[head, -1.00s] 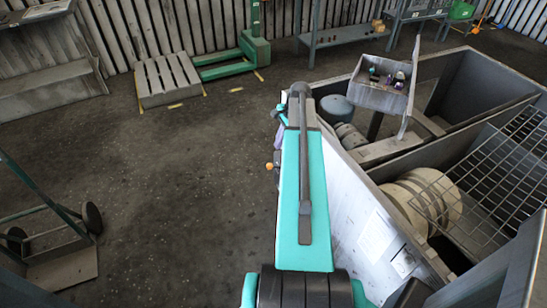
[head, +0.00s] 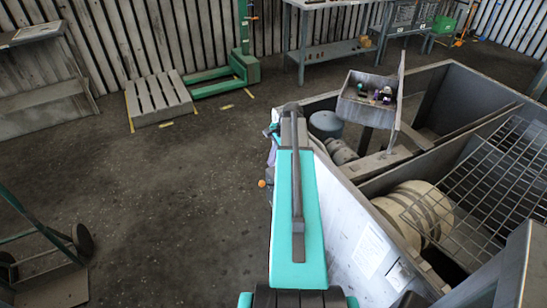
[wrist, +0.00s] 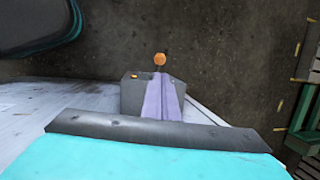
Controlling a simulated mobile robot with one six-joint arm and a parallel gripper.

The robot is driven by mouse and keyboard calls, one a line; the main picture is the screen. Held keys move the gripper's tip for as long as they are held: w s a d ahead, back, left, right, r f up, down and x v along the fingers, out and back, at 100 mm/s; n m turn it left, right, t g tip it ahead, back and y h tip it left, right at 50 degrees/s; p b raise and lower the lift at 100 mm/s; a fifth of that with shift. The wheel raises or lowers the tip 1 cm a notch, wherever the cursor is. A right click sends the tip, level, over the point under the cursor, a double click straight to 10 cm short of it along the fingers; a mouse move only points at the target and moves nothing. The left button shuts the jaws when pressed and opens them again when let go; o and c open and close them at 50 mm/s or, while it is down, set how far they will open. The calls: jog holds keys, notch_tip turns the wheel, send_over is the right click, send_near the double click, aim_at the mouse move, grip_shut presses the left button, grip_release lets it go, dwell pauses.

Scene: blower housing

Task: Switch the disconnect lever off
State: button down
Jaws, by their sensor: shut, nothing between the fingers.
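The disconnect lever shows as an orange ball knob (head: 262,183) left of my arm in the head view, beside the housing's near wall. In the wrist view the knob (wrist: 160,59) stands just beyond my fingertips, on a short stem at a grey box (wrist: 133,95). My gripper (wrist: 160,80) has lavender fingers pressed together, empty, pointing toward the knob over the box. In the head view only a bit of the lavender gripper (head: 272,154) shows beside my arm. Whether the fingertips touch the lever I cannot tell; most of the lever's stem is hidden.
The open grey housing (head: 352,230) stands right of my arm, with cream rings (head: 413,212), a wire grid (head: 490,180) and a small parts tray (head: 367,108). A pallet (head: 160,98) lies at the back, a hand truck (head: 50,255) at left. The floor between is clear.

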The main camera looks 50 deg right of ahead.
aim_at(265, 183)
jog(key=shift+p+x, duration=1.65)
jog(key=shift+x, duration=4.1)
